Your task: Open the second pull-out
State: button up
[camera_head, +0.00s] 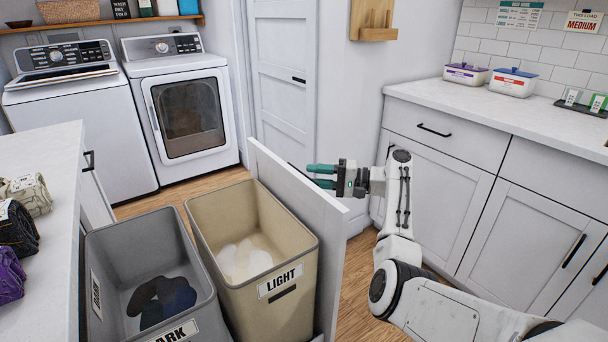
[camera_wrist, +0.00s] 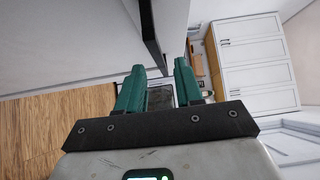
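A pull-out with a white front panel (camera_head: 300,220) stands extended, carrying a grey bin (camera_head: 205,290) marked DARK and a beige bin (camera_head: 270,270) marked LIGHT. My gripper (camera_head: 316,176) is on the outer side of this panel, near its top. In the wrist view its green fingers (camera_wrist: 158,72) are spread with nothing clasped. A dark bar handle (camera_wrist: 150,32) on the pale panel shows just beyond the fingertips, its lower end between them in the picture. Whether a finger touches it, I cannot tell. In the head view the handle is mostly hidden.
White cabinets (camera_head: 455,190) with dark handles and a pale countertop (camera_head: 475,105) stand at right, behind my arm. A washer (camera_head: 75,120) and dryer (camera_head: 180,110) stand at back left. A counter with rolled clothes (camera_head: 25,195) is at left. Some wooden floor (camera_head: 355,290) is clear beside the panel.

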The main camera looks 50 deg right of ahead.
jog(key=v, duration=0.6)
jog(key=shift+s, duration=0.25)
jog(key=shift+d, duration=0.1)
